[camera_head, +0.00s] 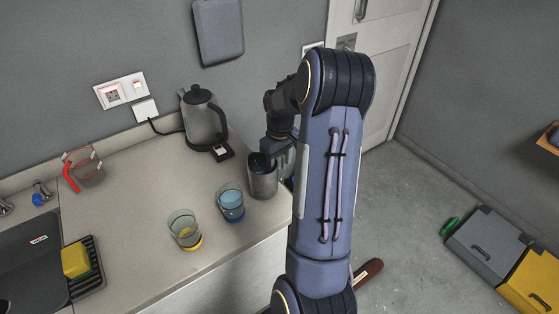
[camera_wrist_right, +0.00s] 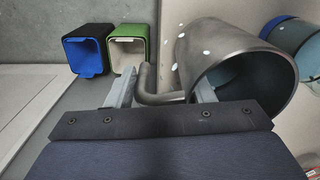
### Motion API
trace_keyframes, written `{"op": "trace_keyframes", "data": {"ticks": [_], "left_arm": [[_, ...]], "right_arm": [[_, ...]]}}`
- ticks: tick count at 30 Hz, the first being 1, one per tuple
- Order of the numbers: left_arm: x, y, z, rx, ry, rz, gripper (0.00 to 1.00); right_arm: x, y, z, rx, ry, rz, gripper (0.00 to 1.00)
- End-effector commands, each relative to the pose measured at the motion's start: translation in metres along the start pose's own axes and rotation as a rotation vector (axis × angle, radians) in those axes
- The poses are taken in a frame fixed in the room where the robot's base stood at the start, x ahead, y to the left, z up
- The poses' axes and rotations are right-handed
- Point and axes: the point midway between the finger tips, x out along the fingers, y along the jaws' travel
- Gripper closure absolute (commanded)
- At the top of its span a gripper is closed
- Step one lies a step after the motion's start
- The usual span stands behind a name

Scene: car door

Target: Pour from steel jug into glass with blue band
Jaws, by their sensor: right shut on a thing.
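The steel jug (camera_head: 262,182) is a grey metal cylinder near the counter's front right edge. It looks upright in the head view; I cannot tell whether it touches the counter. My right gripper (camera_wrist_right: 163,88) is shut on the jug's handle (camera_wrist_right: 150,88), with the jug body (camera_wrist_right: 205,45) beside the fingers. In the head view my right arm hides the handle and part of the jug. The glass with blue band (camera_head: 231,203) stands upright left of the jug, apart from it. It also shows partly in the wrist view (camera_wrist_right: 302,38). The jug's contents cannot be made out. My left gripper is not in view.
A glass with a yellow band (camera_head: 184,231) stands left of the blue-banded one. A kettle (camera_head: 203,118) stands behind, and a measuring cup with red handle (camera_head: 84,170) at the left. The sink (camera_head: 35,250) is far left. Bare counter (camera_head: 140,190) lies between.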

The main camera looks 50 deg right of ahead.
Motion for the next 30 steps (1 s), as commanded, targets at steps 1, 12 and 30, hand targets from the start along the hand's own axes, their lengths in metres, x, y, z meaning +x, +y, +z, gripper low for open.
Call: {"op": "trace_keyframes", "data": {"ticks": [1, 12, 30], "left_arm": [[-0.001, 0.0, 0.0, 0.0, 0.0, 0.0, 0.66], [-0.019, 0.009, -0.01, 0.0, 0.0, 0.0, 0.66], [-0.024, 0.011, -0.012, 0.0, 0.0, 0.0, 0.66]], "right_arm": [[-0.001, 0.0, 0.0, 0.0, 0.001, 0.001, 1.0], [-0.032, 0.0, -0.001, 0.0, 0.002, 0.001, 1.0], [-0.051, -0.001, 0.0, 0.0, 0.001, 0.001, 1.0]]}}
